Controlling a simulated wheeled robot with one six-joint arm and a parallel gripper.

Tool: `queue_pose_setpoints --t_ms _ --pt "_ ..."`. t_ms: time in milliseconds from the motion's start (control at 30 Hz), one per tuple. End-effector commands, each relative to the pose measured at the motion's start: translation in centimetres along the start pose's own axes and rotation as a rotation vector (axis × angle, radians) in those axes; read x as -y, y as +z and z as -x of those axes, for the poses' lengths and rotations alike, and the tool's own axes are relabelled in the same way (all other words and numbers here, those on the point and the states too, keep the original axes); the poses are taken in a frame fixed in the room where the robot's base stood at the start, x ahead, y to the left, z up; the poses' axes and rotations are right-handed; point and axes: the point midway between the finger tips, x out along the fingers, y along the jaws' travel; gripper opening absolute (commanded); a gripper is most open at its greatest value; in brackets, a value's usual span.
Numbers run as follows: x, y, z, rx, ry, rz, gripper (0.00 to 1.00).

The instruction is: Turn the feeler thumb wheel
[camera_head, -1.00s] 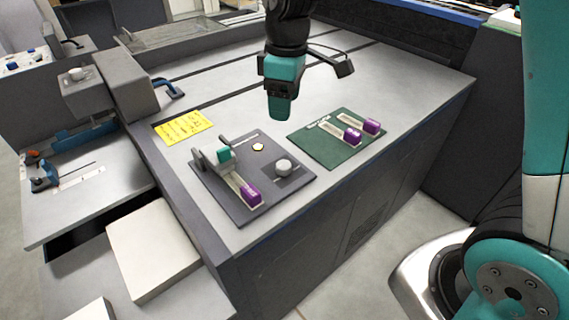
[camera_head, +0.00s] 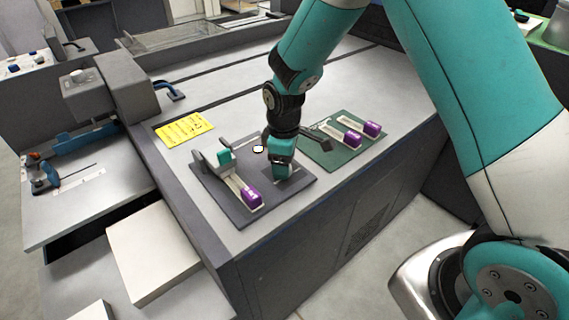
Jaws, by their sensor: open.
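A dark grey plate (camera_head: 223,198) lies on the near part of the bench top. My gripper (camera_head: 281,174) points down over the right part of this plate, with its teal end low and close to the surface. It is at the spot where the round light grey knob stood in the earlier view, probably the thumb wheel. That knob is now hidden behind my gripper, so I cannot tell whether the fingers touch it or stand around it. My gripper is open, though the gap between the fingers is hard to see.
A small pale hexagonal piece (camera_head: 258,149) sits beside my gripper. A green board (camera_head: 325,154) with two purple-ended sliders is at right. A yellow note (camera_head: 184,129) lies behind.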

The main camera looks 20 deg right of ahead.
Motion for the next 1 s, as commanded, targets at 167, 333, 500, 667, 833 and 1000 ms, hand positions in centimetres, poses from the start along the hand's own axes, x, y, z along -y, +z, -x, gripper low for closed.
queue_pose_setpoints --t_ms 167,333,500,667,833,1000 --pt "0.01 0.01 -1.25 0.0 0.0 0.0 0.67" --pt "0.0 0.0 -1.39 -0.001 0.0 0.0 0.67" --pt "0.0 0.0 -1.37 -0.001 0.0 0.0 0.55" --pt "0.0 0.0 -1.36 -0.001 0.0 0.0 0.18" --pt "-0.01 -0.01 -1.3 0.0 0.001 -0.024 0.17" --pt "-0.02 -0.02 -1.19 0.0 0.001 -0.191 0.17"
